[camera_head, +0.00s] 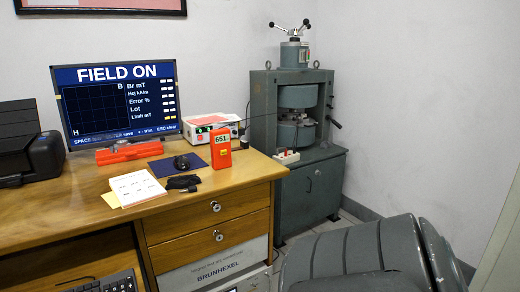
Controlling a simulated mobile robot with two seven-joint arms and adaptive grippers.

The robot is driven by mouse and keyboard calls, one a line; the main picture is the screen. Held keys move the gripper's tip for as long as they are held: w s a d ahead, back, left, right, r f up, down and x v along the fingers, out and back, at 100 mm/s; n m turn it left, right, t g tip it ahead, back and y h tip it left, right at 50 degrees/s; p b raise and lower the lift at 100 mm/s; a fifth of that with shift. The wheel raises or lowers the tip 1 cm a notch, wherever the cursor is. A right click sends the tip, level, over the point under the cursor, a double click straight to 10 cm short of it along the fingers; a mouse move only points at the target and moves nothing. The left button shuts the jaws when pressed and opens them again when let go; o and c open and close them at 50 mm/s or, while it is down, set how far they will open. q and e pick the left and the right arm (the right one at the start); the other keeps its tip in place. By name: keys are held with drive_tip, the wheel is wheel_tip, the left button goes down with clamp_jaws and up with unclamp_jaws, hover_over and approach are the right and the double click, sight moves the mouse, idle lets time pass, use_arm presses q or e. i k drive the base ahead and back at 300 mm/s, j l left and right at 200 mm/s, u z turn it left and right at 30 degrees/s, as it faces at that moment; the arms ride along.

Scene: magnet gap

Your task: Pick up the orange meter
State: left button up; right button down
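The orange meter (220,150) stands upright near the right front corner of the wooden desk (190,201). Its small pale display at the top reads 651, and it has a yellow mark lower down. Nothing is holding it. Neither of my grippers is in view.
A mouse on a dark mat (168,168), a black cable (183,183) and a notepad (137,188) lie left of the meter. Behind are a monitor (117,103) and white instrument (225,125). A grey magnet press (297,130) stands right; a dark chair (350,255) sits in front.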

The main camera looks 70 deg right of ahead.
sight(220, 139)
drive_tip(key=z, duration=1.9)
drive_tip(key=i+l+u, duration=0.2)
drive_tip(key=i+l, duration=0.25)
drive_tip(key=i, duration=0.2)
